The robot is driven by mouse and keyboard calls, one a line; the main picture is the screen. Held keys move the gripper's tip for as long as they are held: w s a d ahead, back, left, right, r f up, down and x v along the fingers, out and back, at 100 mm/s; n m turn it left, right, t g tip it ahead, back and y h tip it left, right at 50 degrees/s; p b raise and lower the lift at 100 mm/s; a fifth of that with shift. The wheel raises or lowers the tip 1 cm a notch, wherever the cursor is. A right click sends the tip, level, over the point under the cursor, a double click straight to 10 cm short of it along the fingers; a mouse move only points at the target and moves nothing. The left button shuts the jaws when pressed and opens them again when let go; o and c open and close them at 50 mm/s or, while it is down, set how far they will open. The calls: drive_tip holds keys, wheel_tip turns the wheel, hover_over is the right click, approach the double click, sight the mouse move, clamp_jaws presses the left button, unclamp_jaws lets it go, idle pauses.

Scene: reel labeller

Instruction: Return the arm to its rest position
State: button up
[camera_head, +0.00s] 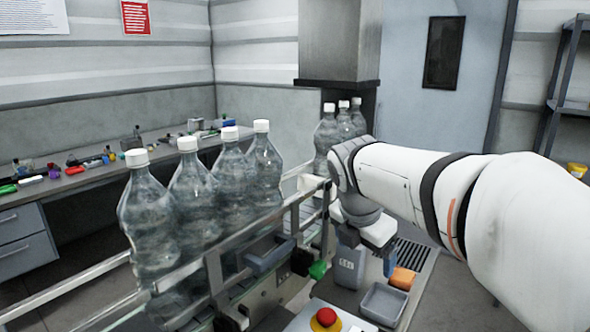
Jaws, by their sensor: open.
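My white arm reaches in from the right edge in the camera_head view. Its wrist bends down beside the conveyor. My gripper (368,252) points down over the small machine deck, with its fingers apart. A grey container with a pale label (348,268) shows just below and between the fingers. I cannot tell how far below the fingertips it stands. Nothing is visibly held.
Several clear bottles with white caps (205,190) stand in line on the railed conveyor (215,275). More bottles (328,135) stand behind my wrist. An orange block (402,278), a grey tray (383,304) and a red button (326,318) are close below. A cluttered bench (85,178) runs along the left.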

drive_tip(key=s+d+f+m+y, duration=0.1)
drive_tip(key=s+f+m, duration=0.5)
drive_tip(key=m, duration=0.7)
drive_tip(key=s+d+f+m+y, duration=0.1)
drive_tip(key=s+f+m, duration=0.4)
drive_tip(key=s+m, duration=0.6)
drive_tip(key=shift+f+m, duration=0.35)
drive_tip(key=shift+m, duration=0.55)
